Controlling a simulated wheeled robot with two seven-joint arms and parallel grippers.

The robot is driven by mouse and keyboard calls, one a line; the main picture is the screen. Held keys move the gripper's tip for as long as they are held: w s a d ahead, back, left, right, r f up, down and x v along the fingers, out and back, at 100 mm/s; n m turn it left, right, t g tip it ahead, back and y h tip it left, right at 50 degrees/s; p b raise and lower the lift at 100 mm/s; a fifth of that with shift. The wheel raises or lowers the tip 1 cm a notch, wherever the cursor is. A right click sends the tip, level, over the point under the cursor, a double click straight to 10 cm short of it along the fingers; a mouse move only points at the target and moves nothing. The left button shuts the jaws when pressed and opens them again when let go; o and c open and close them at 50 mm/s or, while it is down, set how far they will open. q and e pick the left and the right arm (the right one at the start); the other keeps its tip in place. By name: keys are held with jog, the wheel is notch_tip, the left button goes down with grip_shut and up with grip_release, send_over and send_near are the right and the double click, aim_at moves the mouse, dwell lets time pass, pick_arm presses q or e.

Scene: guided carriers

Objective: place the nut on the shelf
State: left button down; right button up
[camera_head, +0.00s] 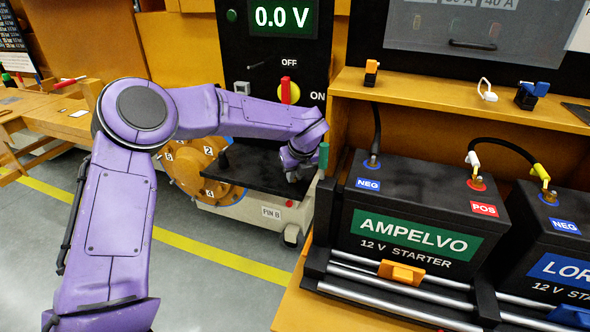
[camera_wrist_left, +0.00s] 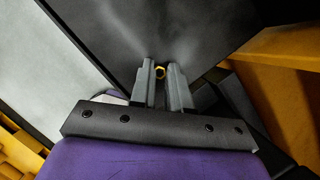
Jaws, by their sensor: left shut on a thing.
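In the head view my left gripper (camera_head: 293,174) is low over the right part of the black shelf (camera_head: 250,174), and the nut cannot be made out there. The dark shelf surface (camera_wrist_left: 185,28) fills the upper middle of the wrist view, just beyond the nut. I cannot tell whether the nut touches it. My right gripper is not in view.
A green post (camera_head: 324,156) stands right beside my left gripper. A brass numbered flange (camera_head: 190,165) is left of the shelf. The AMPELVO battery (camera_head: 430,210) and a wooden ledge (camera_head: 450,100) are at right.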

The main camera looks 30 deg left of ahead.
pick_arm(q)
jog(key=shift+w+f, duration=0.2)
jog(key=shift+f, duration=0.05)
jog(key=c, duration=1.1)
grip_release()
jog(key=shift+r, duration=0.1)
jog(key=shift+s, duration=0.1)
jog(key=shift+r, duration=0.1)
jog(key=shift+d+r+b, duration=0.15)
jog(key=shift+r+b, duration=0.2)
jog(key=b+v, duration=0.2)
jog(key=v, duration=0.9)
